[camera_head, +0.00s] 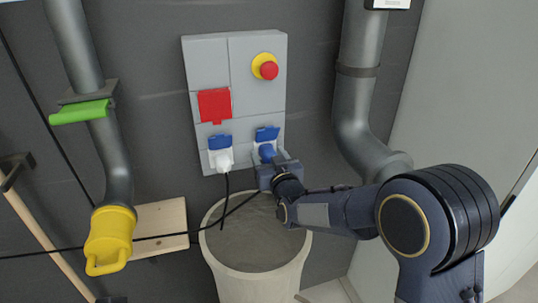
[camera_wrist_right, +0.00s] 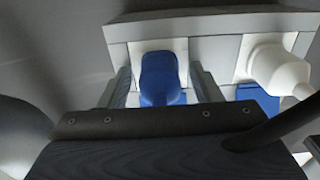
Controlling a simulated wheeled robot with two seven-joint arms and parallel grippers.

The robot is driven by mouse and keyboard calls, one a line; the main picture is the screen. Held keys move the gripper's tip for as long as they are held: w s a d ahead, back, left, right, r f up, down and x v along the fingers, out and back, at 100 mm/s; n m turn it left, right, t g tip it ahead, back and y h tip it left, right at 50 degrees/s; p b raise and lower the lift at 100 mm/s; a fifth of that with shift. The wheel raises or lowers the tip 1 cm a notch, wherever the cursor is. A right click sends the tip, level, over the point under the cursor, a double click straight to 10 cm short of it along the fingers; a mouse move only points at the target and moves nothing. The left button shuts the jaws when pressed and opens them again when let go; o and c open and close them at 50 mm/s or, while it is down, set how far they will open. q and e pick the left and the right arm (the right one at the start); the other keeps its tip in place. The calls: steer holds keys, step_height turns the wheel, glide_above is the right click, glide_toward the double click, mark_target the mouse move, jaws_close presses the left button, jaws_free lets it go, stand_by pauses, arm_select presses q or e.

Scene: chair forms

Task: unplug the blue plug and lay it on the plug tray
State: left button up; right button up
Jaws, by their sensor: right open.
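The blue plug (camera_head: 267,151) sits in the right-hand socket of the grey wall panel, under a raised blue flap (camera_head: 267,134). My right gripper (camera_head: 268,161) is at this plug, its arm coming in from the right. In the right wrist view the blue plug (camera_wrist_right: 160,76) stands between the two fingers of the open right gripper (camera_wrist_right: 163,87), with a gap visible on each side. A pale wooden board (camera_head: 167,220) is on the left; I cannot tell whether it is the plug tray. My left gripper is not in view.
A white plug (camera_head: 222,160) sits in the neighbouring socket, left of the blue one. A grey bin (camera_head: 257,277) stands below the panel. A black cable (camera_head: 165,237) crosses from the left towards my gripper. Pipes (camera_head: 360,95) flank the panel.

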steer(key=shift+b, duration=0.4)
steer(key=shift+b, duration=0.4)
stand_by(0.5)
steer(key=shift+c, duration=0.5)
jaws_close()
steer(key=shift+s+f, duration=0.1)
steer(key=shift+s, duration=0.1)
steer(key=b+v, duration=0.2)
steer(key=v, duration=0.3)
steer(key=shift+s+d, duration=0.2)
steer(key=shift+s, duration=0.05)
stand_by(0.5)
stand_by(0.3)
